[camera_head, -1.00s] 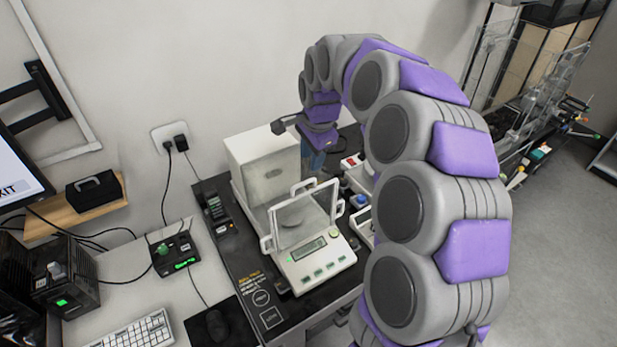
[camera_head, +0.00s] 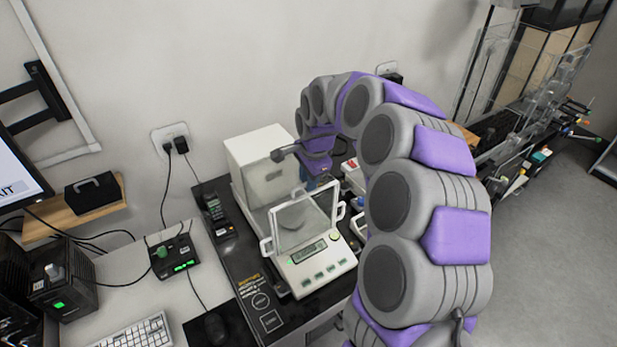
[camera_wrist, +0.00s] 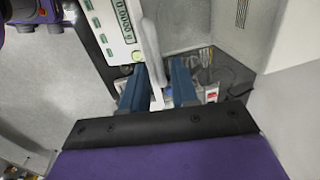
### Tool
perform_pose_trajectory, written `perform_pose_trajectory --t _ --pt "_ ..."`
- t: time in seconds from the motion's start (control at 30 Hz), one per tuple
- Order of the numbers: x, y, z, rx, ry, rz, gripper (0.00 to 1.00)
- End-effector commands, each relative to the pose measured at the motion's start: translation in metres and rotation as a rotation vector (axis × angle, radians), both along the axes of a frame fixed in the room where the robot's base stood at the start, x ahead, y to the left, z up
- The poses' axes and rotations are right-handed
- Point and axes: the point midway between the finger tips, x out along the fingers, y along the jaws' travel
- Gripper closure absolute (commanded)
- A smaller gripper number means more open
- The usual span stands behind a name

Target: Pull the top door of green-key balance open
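The balance with green keys (camera_head: 313,268) stands on the black-topped table in the head view, its lit display facing front. Its clear weighing chamber has white handles; the top handle (camera_head: 301,194) stands at its upper edge. The balance's display (camera_wrist: 122,22) shows at the top.
The balance's tall white housing (camera_head: 262,160) stands behind the chamber, close to my wrist. A handset (camera_head: 213,210) lies left of the balance. Another device (camera_head: 358,225) is partly hidden by my arm at right. The wall is close behind the table.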

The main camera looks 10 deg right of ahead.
Motion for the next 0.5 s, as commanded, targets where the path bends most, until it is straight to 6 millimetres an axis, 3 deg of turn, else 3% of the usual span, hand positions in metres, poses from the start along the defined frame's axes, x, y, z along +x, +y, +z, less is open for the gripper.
perform_pose_trajectory --t 0.3,0.5 --pt "0.0000 0.0000 0.0002 0.000 0.000 0.000 1.00" --pt "0.0000 0.0000 0.0002 0.000 0.000 0.000 1.00"
